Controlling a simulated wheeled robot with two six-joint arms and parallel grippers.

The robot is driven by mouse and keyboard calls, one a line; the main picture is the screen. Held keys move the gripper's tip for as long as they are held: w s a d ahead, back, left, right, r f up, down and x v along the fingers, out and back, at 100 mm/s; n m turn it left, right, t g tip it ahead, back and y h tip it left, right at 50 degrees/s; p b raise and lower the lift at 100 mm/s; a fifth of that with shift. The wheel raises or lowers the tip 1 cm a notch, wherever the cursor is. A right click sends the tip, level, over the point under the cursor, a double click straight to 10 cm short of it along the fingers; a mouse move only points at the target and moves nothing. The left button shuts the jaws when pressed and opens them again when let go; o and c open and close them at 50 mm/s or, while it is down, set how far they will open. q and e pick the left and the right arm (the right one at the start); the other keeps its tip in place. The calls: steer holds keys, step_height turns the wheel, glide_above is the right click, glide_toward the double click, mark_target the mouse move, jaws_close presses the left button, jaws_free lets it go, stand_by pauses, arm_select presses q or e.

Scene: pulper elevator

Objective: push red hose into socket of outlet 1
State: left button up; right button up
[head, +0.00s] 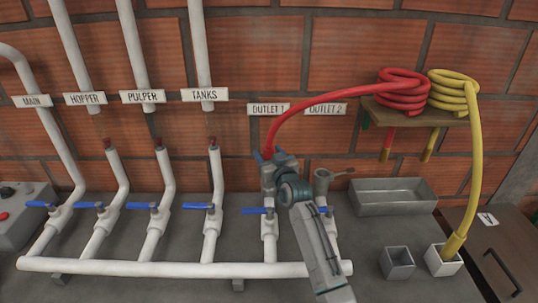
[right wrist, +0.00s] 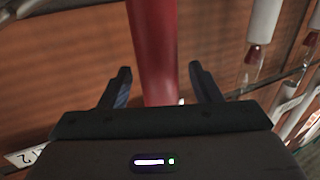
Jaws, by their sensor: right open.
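The red hose (head: 325,98) arches from its coil on the wall shelf down to the outlet 1 pipe (head: 269,228). Its lower end goes behind my right gripper (head: 267,156), so I cannot tell whether it sits in the socket. In the right wrist view, the red hose (right wrist: 152,45) runs between the two spread fingers of my right gripper (right wrist: 160,80), with gaps at both sides. The outlet 1 socket is hidden by the gripper. The outlet 1 sign (head: 268,109) hangs above. My left gripper is not in view.
The outlet 2 pipe top (head: 322,180) stands just right of my arm. Blue-handled valves (head: 212,208) and white pipes stand at left. A yellow hose (head: 475,150) drops into a white square holder (head: 443,262). A grey tray (head: 395,205) lies behind a small grey box (head: 397,265).

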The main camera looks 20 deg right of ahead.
steer(key=shift+s+f, duration=0.1)
steer(key=shift+s, duration=0.2)
steer(key=s+b, duration=0.2)
steer(key=s, duration=0.8)
steer(key=shift+d+b, duration=0.4)
steer(key=shift+d, duration=0.05)
steer(key=shift+s, duration=0.1)
